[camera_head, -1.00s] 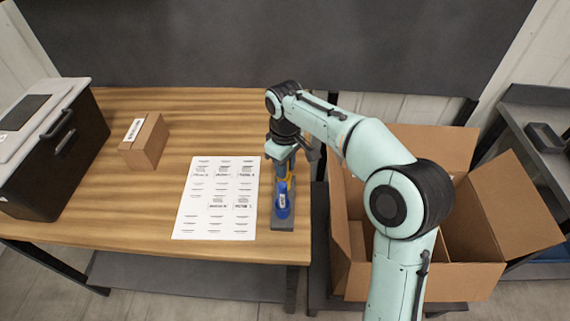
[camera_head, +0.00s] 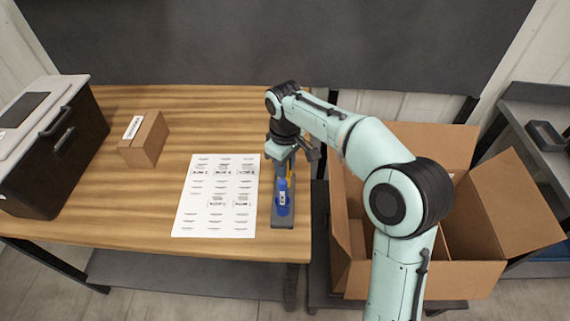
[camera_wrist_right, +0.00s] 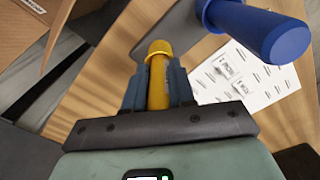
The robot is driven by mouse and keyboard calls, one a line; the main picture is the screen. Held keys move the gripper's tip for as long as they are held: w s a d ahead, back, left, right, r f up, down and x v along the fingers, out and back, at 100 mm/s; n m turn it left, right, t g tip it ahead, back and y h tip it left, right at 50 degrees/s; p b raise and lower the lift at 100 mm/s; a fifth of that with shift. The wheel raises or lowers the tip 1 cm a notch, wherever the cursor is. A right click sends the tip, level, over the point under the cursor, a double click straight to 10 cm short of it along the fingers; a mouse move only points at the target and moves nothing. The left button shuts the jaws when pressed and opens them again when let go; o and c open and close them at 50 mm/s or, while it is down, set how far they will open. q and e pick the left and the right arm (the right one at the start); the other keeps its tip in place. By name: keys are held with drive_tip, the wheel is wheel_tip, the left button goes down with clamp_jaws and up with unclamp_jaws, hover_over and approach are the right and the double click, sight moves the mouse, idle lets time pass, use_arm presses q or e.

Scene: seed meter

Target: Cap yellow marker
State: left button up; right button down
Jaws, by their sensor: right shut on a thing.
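My right gripper (camera_head: 284,165) is shut on a yellow marker (camera_wrist_right: 158,80), with one finger on each side of it. The marker's rounded end with a wider rim points away from the palm. I cannot tell whether that end is a cap. In the head view only a thin strip of yellow (camera_head: 290,172) shows beside the fingers. A blue marker (camera_head: 283,196) stands on a grey holder (camera_head: 290,221) at the table's right edge, in front of the gripper. The blue marker also shows large in the right wrist view (camera_wrist_right: 262,30). My left gripper is not in view.
A printed white sheet (camera_head: 217,197) lies left of the holder. A small cardboard box (camera_head: 144,140) and a black case with a light lid (camera_head: 62,140) stand further left. A large open cardboard box (camera_head: 475,270) stands right of the table.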

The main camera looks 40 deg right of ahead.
drive_tip(key=c, duration=0.9)
unclamp_jaws()
drive_tip(key=shift+o, duration=0.2)
wheel_tip(320, 180, up, 13)
drive_tip(key=p, duration=0.3)
drive_tip(key=shift+r, duration=0.2)
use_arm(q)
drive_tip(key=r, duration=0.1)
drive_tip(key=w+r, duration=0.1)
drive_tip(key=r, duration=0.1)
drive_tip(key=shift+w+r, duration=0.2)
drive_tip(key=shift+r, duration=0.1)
